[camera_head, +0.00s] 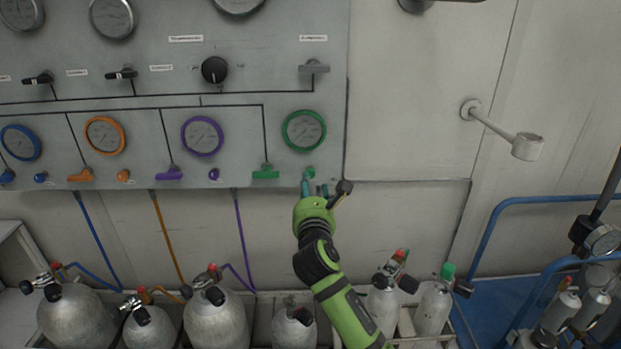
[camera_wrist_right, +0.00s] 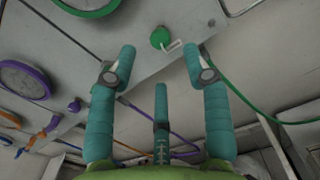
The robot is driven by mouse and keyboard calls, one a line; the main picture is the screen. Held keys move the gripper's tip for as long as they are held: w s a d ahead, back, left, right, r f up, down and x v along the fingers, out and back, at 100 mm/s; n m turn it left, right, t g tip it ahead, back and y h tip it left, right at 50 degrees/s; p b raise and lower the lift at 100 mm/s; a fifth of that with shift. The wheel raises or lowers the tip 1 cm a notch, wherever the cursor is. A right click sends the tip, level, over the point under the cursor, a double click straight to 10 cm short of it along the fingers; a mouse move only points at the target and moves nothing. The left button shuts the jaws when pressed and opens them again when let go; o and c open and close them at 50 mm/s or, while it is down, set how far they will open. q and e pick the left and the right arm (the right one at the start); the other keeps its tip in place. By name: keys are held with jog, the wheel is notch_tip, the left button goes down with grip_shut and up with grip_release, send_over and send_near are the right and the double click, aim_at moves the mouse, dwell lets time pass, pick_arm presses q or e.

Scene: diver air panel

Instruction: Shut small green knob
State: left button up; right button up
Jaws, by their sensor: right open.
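The small green knob (camera_head: 309,173) is at the lower right of the grey panel, below the green-rimmed gauge (camera_head: 304,131). It also shows in the right wrist view (camera_wrist_right: 160,38), at the top centre, with a small pale tag or bracket beside it. My right gripper (camera_head: 315,188) is just below the knob in the head view. In the right wrist view its teal fingers (camera_wrist_right: 158,68) are spread apart and empty, with the knob ahead between the two upper fingertips. I cannot tell whether any finger touches it. My left gripper is not in view.
A green lever handle (camera_head: 265,172) sits close to the left of the knob. Purple (camera_head: 214,174) and orange (camera_head: 123,175) small knobs are farther left. Several grey cylinders (camera_head: 216,322) stand below. A wall-mounted arm (camera_head: 503,131) is at right.

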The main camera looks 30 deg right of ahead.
aim_at(310, 175)
jog(key=x, duration=0.5)
jog(key=shift+w+d+p, duration=0.15)
jog(key=shift+w+p, duration=0.2)
jog(key=shift+w, duration=0.05)
